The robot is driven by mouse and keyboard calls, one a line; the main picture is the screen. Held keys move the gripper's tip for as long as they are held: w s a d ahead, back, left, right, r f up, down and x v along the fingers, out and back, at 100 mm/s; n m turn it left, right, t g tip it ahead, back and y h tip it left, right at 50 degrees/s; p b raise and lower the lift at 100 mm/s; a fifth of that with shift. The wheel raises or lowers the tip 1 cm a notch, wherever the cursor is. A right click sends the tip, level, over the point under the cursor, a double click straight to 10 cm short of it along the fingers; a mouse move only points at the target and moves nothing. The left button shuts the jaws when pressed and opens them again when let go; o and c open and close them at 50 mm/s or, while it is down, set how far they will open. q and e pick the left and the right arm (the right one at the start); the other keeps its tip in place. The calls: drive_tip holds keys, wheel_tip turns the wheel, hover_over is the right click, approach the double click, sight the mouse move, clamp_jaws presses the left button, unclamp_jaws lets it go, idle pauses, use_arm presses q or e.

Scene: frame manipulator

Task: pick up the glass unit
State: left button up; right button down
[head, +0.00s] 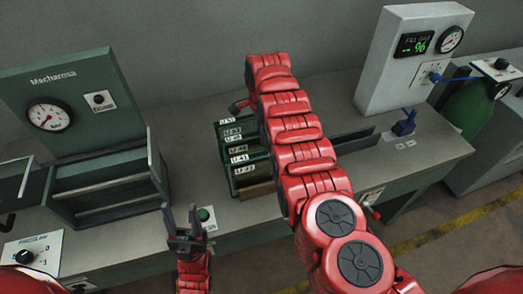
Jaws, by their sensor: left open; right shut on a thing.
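My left gripper (183,225) is upright and open, its two dark fingers apart with nothing between them, in front of the green cabinet. My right arm reaches up and over the bench. A small dark and red part at its far end (239,106) shows beside the labelled rack; the rest of that hand is hidden behind the arm. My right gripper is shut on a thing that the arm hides. I cannot pick out the glass unit clearly. The dark green rack (232,182) has several slots with white labels; my arm covers part of it.
A green cabinet (72,112) with a gauge and a tray-like frame (108,190) stands at the left. A white gauge box (390,60) stands at the back right, with a blue clamp (404,122) near it. A long dark panel (355,138) lies right of my arm.

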drive_tip(key=shift+r, duration=0.15)
drive_tip(key=shift+w+r+b, duration=0.1)
drive_tip(key=shift+r+b, duration=0.4)
drive_tip(key=shift+r, duration=0.05)
wheel_tip(320, 180, up, 6)
drive_tip(key=shift+d+f+b, duration=0.1)
drive_tip(key=shift+f+b, duration=0.05)
drive_tip(key=shift+b, duration=0.75)
wheel_tip(320, 180, up, 2)
drive_tip(key=shift+r+p, duration=0.1)
drive_tip(key=shift+p, duration=0.45)
drive_tip(key=shift+r+p, duration=0.3)
drive_tip(key=shift+r, duration=0.15)
